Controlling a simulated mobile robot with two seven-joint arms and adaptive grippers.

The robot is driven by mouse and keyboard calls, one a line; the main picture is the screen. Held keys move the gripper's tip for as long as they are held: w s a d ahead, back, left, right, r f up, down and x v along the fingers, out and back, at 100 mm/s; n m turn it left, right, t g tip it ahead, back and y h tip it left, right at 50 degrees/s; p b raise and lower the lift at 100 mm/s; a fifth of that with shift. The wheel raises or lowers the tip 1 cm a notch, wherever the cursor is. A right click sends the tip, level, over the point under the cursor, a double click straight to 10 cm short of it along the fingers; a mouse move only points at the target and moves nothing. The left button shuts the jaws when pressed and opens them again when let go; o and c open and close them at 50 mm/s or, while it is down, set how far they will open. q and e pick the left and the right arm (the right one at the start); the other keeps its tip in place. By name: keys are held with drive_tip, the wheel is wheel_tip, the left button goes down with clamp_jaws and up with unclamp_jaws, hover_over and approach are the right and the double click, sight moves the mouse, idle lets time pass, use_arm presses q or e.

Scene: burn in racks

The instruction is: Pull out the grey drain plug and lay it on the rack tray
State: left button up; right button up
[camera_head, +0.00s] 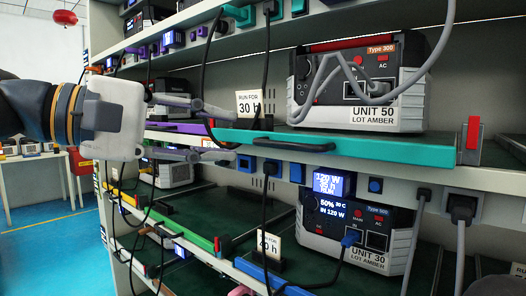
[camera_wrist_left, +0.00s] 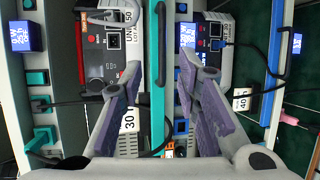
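My left gripper (camera_head: 230,132) is open and empty, its two grey fingers pointing right in front of the upper teal-edged rack tray (camera_head: 340,147). In the left wrist view its fingers (camera_wrist_left: 160,80) stand apart on either side of the teal tray edge (camera_wrist_left: 157,60). UNIT 50 (camera_head: 360,88) stands on that tray with grey leads in its front; a grey plug (camera_head: 375,88) sits there. Two more dark grey plugs with grey cables, one at far right (camera_head: 463,208), sit in the beam below. I cannot tell which is the drain plug. My right gripper is not in view.
UNIT 30 (camera_head: 350,225), with a lit display and blue plug (camera_head: 350,238), stands on the lower shelf. A "30 h" card (camera_head: 249,104) and dark hanging cables (camera_head: 266,60) are close to my left fingers. Bare green tray shows left of UNIT 30.

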sight(280, 144)
use_arm(q)
drive_tip(key=x, duration=1.1)
drive_tip(key=shift+f, duration=0.15)
drive_tip(key=shift+a, duration=0.1)
clamp_jaws()
